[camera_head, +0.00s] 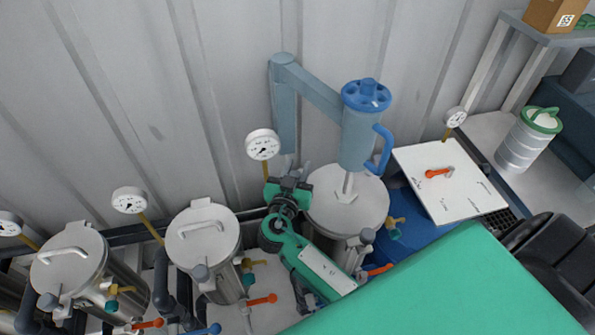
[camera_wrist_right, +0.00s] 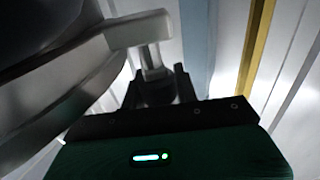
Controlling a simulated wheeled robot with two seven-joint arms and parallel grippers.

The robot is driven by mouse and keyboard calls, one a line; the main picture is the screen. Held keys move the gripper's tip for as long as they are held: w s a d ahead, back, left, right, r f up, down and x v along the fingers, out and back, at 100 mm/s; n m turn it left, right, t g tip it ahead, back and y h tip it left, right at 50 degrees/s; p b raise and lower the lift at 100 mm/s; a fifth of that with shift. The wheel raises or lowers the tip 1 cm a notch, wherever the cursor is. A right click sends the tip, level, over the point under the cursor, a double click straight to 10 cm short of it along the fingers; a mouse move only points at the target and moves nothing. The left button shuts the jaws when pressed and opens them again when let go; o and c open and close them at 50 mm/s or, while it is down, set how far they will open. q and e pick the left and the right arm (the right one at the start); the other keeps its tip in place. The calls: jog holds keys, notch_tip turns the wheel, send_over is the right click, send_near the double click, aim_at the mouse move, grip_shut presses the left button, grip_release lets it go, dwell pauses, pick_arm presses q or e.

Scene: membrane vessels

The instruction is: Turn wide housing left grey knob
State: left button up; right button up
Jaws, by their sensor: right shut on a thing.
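The wide housing (camera_head: 345,208) is a broad steel vessel with a round lid, below a blue-handled unit in the head view. My right gripper (camera_head: 289,183) is at the left rim of its lid. The grey knob shows in the wrist view (camera_wrist_right: 140,32) as a pale T-shaped piece with a short stem, beside the vessel's curved rim. My right gripper also shows there (camera_wrist_right: 158,88), with its dark fingers shut around the lower stem. The fingertips partly hide the stem. My left gripper is in neither view.
Two narrower lidded vessels (camera_head: 203,232) (camera_head: 70,262) stand to the left, with orange valve levers. A gauge (camera_head: 262,145) rises behind my right gripper. A blue arm unit (camera_head: 366,125) overhangs the wide housing.

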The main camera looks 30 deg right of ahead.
jog(key=shift+f+n+t+y+b, duration=0.2)
jog(key=shift+n+t+y+b, duration=0.5)
jog(key=shift+y, duration=0.1)
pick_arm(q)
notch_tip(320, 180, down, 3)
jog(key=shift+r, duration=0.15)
pick_arm(e)
jog(key=shift+w+a+r+n+t+y, duration=0.1)
jog(key=shift+a+r+n+t+y, duration=0.15)
jog(key=shift+n+y, duration=0.2)
jog(key=o, duration=1)
jog(key=shift+d, duration=0.1)
jog(key=shift+c, duration=0.2)
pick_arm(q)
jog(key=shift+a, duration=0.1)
